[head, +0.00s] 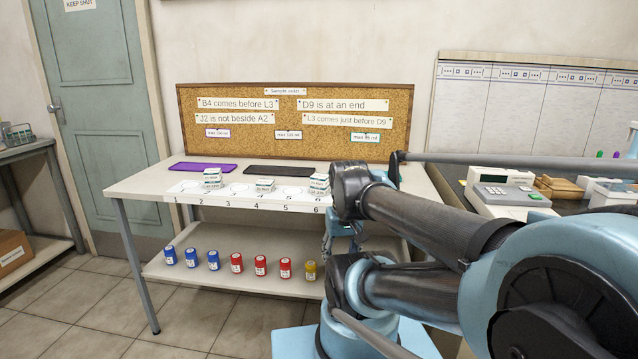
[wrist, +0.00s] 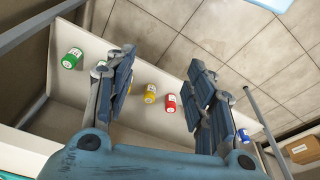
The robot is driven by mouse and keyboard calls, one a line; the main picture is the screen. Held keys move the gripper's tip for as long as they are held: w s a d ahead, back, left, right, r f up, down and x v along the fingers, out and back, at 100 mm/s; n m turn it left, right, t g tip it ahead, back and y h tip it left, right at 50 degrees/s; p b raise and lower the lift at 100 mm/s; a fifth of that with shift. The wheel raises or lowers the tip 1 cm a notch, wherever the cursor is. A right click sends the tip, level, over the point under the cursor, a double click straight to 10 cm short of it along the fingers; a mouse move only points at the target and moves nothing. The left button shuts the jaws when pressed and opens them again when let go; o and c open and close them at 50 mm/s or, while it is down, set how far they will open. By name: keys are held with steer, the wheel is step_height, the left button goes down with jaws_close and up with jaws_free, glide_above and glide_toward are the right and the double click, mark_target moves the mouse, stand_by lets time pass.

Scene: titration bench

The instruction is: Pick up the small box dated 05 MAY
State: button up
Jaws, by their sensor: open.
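Small white boxes with green print sit on the white numbered strip in the head view. One group (head: 212,178) is near number 2, another (head: 264,185) is near 4, and a third (head: 319,182) is near 6, partly beside my arm. The left and right groups look stacked. Their dates are too small to read, so I cannot tell which is 05 MAY. My gripper (wrist: 161,68) is open and empty in the wrist view, over the lower shelf's edge and the floor. No small box shows between its fingers. In the head view my arm largely hides it.
The table (head: 140,187) also holds a purple mat (head: 203,167) and a black mat (head: 280,170). A corkboard (head: 293,145) with notes stands behind. Several coloured jars stand on the lower shelf (head: 205,265); a green one (wrist: 72,58) shows in the wrist view.

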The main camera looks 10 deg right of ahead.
steer(key=shift+o, duration=1)
steer(key=w+r+m, duration=0.4)
steer(key=w+r, duration=0.1)
steer(key=r, duration=0.3)
steer(key=shift+w+d+m, duration=0.15)
steer(key=shift+d+m, duration=0.2)
steer(key=shift+m, duration=0.05)
steer(key=w+r+m+g, duration=0.1)
steer(key=w+r+m, duration=0.9)
steer(key=w, duration=0.4)
steer(key=w+r+m+g, duration=0.1)
steer(key=w+r+m, duration=0.85)
steer(key=w, duration=0.55)
glide_above(319, 175)
steer(key=shift+m, duration=0.25)
step_height(319, 175, down, 12)
steer(key=shift+s+f, duration=0.1)
steer(key=shift+f, duration=2.75)
steer(key=c, duration=1.1)
